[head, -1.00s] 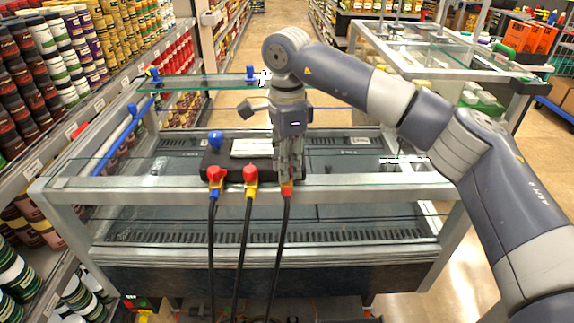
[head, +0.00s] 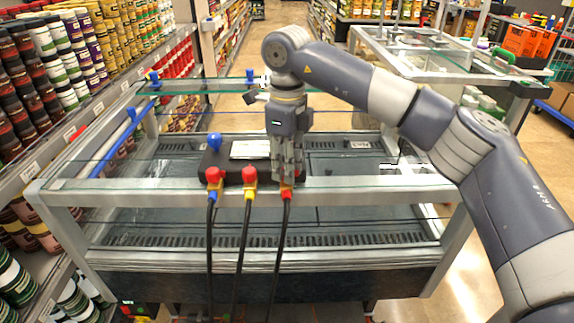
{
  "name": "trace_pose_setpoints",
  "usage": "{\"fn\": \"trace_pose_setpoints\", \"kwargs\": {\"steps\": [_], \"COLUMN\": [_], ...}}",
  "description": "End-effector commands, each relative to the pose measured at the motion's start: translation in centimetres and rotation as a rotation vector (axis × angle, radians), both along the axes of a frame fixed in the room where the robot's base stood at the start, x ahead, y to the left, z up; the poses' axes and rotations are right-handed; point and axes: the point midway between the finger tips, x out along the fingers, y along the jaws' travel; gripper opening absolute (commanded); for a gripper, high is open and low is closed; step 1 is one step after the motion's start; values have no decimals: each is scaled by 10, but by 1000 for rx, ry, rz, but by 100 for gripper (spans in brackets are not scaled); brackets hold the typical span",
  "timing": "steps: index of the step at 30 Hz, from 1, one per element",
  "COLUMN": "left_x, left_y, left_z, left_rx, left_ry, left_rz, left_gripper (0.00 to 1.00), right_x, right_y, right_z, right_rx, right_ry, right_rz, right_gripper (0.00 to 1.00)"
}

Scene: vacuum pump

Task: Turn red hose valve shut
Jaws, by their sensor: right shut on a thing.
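The dark vacuum pump manifold (head: 230,172) sits on the glass-topped case, with three hose ends along its front edge. The rightmost hose has a red valve fitting (head: 286,192), partly hidden under my right gripper. My right gripper (head: 286,178) points down and is shut at the red hose fitting; the exact contact is hidden by its fingers. The other two hose ends, one red with blue (head: 213,178) and one red with yellow (head: 249,178), stand to its left. A blue knob (head: 214,141) stands at the manifold's back left. My left gripper is out of view.
The manifold is by the front rail (head: 370,188) of the case. Black hoses (head: 243,250) hang down in front of it. A glass shelf with blue clamps (head: 200,86) crosses behind. Stocked shelves (head: 60,90) line the left. The case top right of the gripper is mostly clear.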

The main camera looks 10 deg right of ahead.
Motion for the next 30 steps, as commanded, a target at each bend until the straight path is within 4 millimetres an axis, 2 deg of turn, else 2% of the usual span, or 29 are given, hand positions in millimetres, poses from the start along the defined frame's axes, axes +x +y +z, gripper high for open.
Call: {"fn": "trace_pose_setpoints", "kwargs": {"steps": [17, 18, 21, 30], "left_x": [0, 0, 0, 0], "left_y": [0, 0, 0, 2], "left_z": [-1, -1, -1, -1], "left_rx": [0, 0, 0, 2], "left_ry": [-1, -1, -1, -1], "left_rz": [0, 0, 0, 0], "left_gripper": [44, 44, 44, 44], "right_x": [0, 0, 0, 0], "right_y": [0, 0, 0, 0], "right_z": [0, 0, 0, 1], "right_rx": [0, 0, 0, -1], "right_ry": [-1, -1, -1, -1], "right_rz": [-36, -36, -36, -35], "right_gripper": [0, 25, 44, 44]}}
